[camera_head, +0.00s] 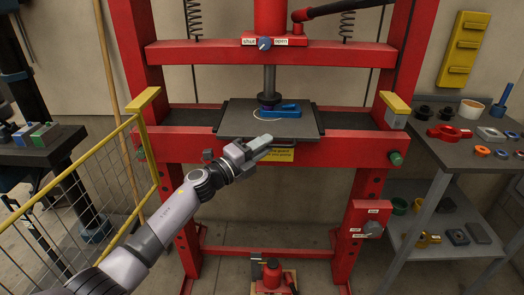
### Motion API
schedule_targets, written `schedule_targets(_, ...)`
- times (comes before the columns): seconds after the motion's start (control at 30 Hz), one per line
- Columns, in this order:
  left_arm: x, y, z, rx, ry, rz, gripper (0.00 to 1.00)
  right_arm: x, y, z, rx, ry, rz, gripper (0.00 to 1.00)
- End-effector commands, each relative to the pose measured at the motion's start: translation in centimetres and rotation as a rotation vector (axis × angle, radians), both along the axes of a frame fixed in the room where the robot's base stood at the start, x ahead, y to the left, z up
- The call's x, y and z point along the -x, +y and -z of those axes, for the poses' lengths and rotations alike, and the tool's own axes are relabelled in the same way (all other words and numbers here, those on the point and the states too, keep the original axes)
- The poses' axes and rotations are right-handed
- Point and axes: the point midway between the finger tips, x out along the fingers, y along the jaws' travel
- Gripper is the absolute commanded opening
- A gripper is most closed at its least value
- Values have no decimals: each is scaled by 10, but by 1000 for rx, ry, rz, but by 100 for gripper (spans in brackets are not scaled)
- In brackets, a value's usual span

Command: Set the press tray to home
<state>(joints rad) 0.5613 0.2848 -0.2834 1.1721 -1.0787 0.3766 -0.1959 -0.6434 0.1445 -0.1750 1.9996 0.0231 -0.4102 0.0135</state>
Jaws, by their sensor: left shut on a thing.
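The press tray (240,124) is a dark flat plate on the red press bed, under the ram (269,85). A blue part (283,110) and a pale ring lie on it below the ram. My left gripper (262,143) reaches in from the lower left and is shut at the tray's front edge, on what looks like its front grip. My right gripper is not in view. No home mark can be made out on the tray.
A yellow mesh guard (90,205) stands at left, close to my left arm. A knob marked shut and open (264,43) is on the upper crossbeam. A side table (425,150) with rings and parts stands at right. A red jack (273,278) sits below.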

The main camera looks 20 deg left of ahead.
Motion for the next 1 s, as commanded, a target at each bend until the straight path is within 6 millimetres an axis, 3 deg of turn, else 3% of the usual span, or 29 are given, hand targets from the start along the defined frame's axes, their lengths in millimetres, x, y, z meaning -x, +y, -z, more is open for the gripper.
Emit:
schedule_targets(0.03,-3,2,-8,6,-13,-5,0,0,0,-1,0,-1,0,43)
schedule_targets(0.37,-3,3,-9,8,-13,-9,0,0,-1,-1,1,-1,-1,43)
schedule_targets(0.4,-4,3,-9,8,-13,-10,34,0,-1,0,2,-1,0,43)
schedule_targets(1.0,5,5,-4,3,-5,-4,35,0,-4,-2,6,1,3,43)
